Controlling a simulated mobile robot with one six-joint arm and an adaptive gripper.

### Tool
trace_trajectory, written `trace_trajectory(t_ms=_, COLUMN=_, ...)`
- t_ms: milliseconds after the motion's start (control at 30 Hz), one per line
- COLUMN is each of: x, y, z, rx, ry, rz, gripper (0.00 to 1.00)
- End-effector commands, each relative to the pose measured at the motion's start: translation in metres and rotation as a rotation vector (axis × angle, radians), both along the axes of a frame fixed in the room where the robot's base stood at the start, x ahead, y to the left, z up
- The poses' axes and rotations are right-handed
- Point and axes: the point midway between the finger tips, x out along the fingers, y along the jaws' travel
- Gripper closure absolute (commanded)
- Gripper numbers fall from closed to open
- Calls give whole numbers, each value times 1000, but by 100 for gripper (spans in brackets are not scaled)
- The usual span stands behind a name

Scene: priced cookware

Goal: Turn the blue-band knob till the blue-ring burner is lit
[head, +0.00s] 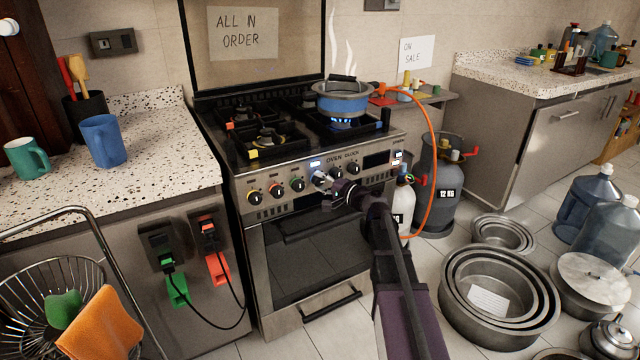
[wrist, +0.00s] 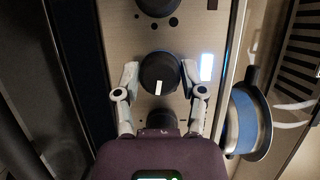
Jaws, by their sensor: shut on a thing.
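My gripper (wrist: 160,84) has its two fingers on either side of a black knob (wrist: 159,70) with a white pointer mark, and is shut on it. In the head view my gripper (head: 324,183) is at the stove's front panel, right of the green-band knob (head: 297,184). Blue flames (head: 343,124) show under a steaming blue pot (head: 343,100) at the right of the cooktop. A blue marker (head: 386,118) is at that side; any burner ring under the pot is hidden.
Yellow-band (head: 254,195) and red-band (head: 275,191) knobs are farther left on the panel. A small lit light (head: 315,163) is above the held knob. An orange hose (head: 430,150) and a grey gas cylinder (head: 440,185) stand right of the stove. Metal pans (head: 497,300) lie on the floor.

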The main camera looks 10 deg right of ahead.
Motion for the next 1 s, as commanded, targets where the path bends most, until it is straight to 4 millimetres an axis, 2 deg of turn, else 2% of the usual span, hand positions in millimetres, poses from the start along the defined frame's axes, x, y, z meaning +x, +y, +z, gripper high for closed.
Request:
trace_trajectory(t_ms=133, x=-1, y=2, z=0, rx=-1, ry=0, rz=4, gripper=95)
trace_trajectory(t_ms=167, x=-1, y=2, z=0, rx=-1, ry=0, rz=4, gripper=44)
trace_trajectory(t_ms=267, x=0, y=2, z=0, rx=-1, ry=0, rz=3, gripper=14)
trace_trajectory(t_ms=767, x=-1, y=-1, z=0, rx=-1, ry=-1, rz=0, gripper=13)
trace_trajectory(t_ms=1000, x=-14, y=-11, z=0, rx=-1, ry=-1, rz=0, gripper=13)
